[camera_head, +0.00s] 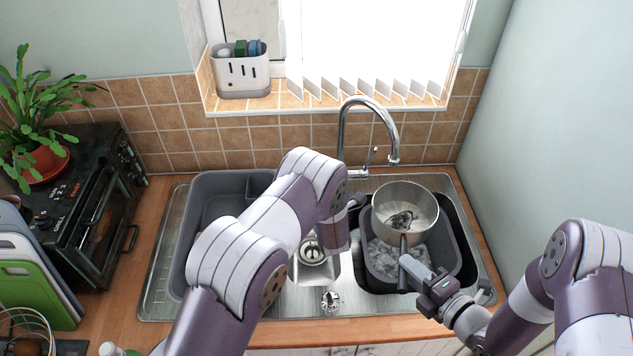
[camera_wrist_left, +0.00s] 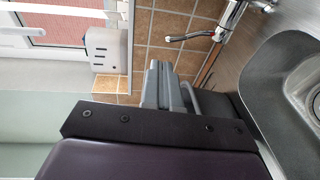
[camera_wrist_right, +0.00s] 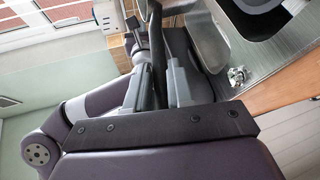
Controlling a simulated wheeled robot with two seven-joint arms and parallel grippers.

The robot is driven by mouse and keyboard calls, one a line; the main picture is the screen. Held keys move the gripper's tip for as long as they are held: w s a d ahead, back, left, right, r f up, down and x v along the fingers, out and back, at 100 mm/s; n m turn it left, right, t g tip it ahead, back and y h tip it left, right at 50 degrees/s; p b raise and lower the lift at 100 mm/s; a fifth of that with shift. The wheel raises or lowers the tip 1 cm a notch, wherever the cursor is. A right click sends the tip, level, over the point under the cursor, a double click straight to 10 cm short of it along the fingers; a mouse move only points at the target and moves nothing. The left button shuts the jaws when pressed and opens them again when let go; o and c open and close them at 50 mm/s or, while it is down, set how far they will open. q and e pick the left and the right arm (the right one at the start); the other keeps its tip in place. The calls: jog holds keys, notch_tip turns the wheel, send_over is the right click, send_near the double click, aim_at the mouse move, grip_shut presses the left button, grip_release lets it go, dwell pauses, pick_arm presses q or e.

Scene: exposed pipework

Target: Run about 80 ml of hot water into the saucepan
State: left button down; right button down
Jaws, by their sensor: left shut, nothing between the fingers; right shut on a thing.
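The steel saucepan (camera_head: 417,228) is upright over the right sink bowl; a dark, rippled patch shows inside it. My right gripper (camera_head: 407,266) is shut on its handle, which is dark between the fingers in the right wrist view (camera_wrist_right: 156,60). The chrome tap (camera_head: 342,128) arches behind, its spout end just above the pan's far rim in the picture. No stream of water shows. The tap's lever (camera_head: 371,156) stands at its base and also shows in the left wrist view (camera_wrist_left: 190,36). My left gripper (camera_head: 356,201) is shut and empty, below the lever and left of the pan.
A grey washing-up tub (camera_head: 456,250) sits in the right bowl under the pan. Another grey tub (camera_head: 205,205) stands at the left. A small bowl with a strainer (camera_head: 312,252) lies between. A white caddy (camera_head: 240,75) is on the sill; a wall (camera_head: 540,150) bounds the right.

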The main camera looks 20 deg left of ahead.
pick_arm(q)
jog(key=a+r+m+h, duration=0.2)
jog(key=a+r, duration=0.1)
jog(key=r, duration=1.6)
jog(key=s+d+f+m+g+h, duration=0.1)
jog(key=s+f+m+g+h, duration=0.1)
jog(key=s+m, duration=0.5)
jog(key=s+d+f+m+g+h, duration=0.1)
jog(key=s+f+m+g, duration=0.3)
jog(key=s, duration=0.9)
jog(key=s+d+f+m+g+h, duration=0.1)
jog(key=s+f+m+g+h, duration=0.1)
jog(key=s+m+g, duration=0.5)
jog(key=s+f+m, duration=0.1)
jog(key=s+m, duration=0.2)
jog(key=shift+s+h, duration=0.3)
jog(key=shift+s, duration=0.1)
pick_arm(e)
notch_tip(320, 180, up, 6)
pick_arm(q)
jog(key=shift+s+d+f+g, duration=0.1)
jog(key=shift+d+g, duration=0.05)
jog(key=shift+g, duration=0.15)
